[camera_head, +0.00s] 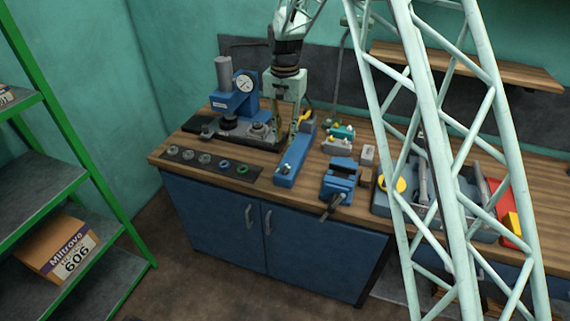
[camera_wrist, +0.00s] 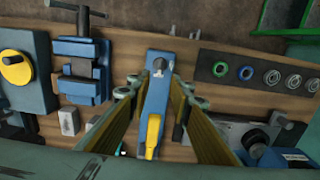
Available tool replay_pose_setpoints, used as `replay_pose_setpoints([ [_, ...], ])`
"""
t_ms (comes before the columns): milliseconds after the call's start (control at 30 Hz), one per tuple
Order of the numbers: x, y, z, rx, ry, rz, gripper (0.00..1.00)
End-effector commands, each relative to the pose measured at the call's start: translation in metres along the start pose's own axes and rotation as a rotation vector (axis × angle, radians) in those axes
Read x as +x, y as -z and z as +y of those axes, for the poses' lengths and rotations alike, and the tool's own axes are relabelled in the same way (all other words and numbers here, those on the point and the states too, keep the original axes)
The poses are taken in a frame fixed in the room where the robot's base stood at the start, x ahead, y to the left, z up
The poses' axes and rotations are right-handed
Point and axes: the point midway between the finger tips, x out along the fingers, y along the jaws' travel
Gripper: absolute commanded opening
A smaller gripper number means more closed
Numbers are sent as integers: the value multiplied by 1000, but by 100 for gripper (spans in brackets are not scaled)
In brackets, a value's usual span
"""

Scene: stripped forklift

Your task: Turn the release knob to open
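A long blue fixture (camera_head: 293,160) lies on the wooden bench, with a small grey knob (camera_head: 286,169) on its front end. In the wrist view the knob (camera_wrist: 159,64) sits near the top of the fixture (camera_wrist: 155,98), and a yellow lever (camera_wrist: 153,133) lies along its other end. I cannot tell which part is the release knob. My gripper (camera_head: 285,133) points down over the bench by the fixture. In the wrist view my gripper (camera_wrist: 157,88) is open, its fingers apart on either side of the fixture's body in the picture, with nothing held. Contact cannot be told.
A press with a dial gauge (camera_head: 243,85) stands left of the fixture. A strip of several rings (camera_head: 205,160) lies along the front edge. A blue vise (camera_head: 339,180) and a grey tray (camera_head: 384,206) are to the right. A green shelf rack (camera_head: 75,145) stands at far left.

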Motion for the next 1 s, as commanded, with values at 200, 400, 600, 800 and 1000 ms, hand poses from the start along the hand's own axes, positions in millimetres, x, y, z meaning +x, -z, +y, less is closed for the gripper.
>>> replay_pose_setpoints([
  [200,0,0,0,0,0,0,19],
  [400,6,0,0,-1,-1,-1,19],
  [600,22,0,0,-1,-1,-1,19],
  [800,46,-1,0,-1,-1,-2,19],
  [1000,72,-1,0,-1,-1,-2,19],
])
